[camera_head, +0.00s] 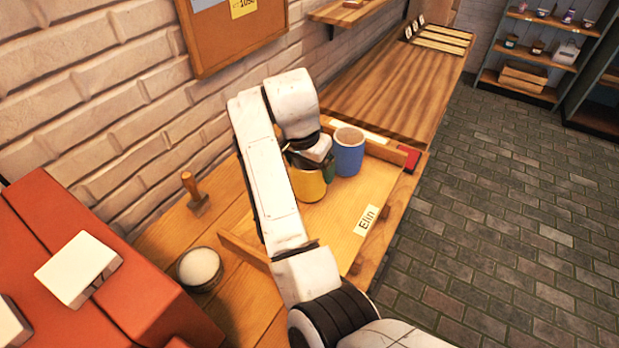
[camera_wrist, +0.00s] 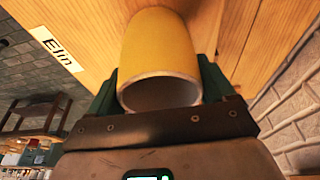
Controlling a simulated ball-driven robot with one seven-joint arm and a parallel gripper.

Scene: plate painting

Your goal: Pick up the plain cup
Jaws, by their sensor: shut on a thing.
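A yellow cup (camera_head: 308,186) with no visible pattern is on the wooden tray (camera_head: 370,262), partly hidden by my arm. In the wrist view the yellow cup (camera_wrist: 158,50) shows its pale rim towards the camera, between the two green fingers of my gripper (camera_wrist: 160,88). My gripper (camera_head: 317,166) is shut on this cup. A blue cup (camera_head: 348,158) stands just to the right of it, close to the gripper. I cannot tell whether the yellow cup is lifted off the tray.
A name label (camera_head: 366,220) is at the tray's front. A bowl with white contents (camera_head: 199,268) and a wooden-handled tool (camera_head: 194,194) are left of the tray. A brick wall (camera_head: 110,90) lies behind. The striped wooden surface (camera_head: 400,85) further back is mostly clear.

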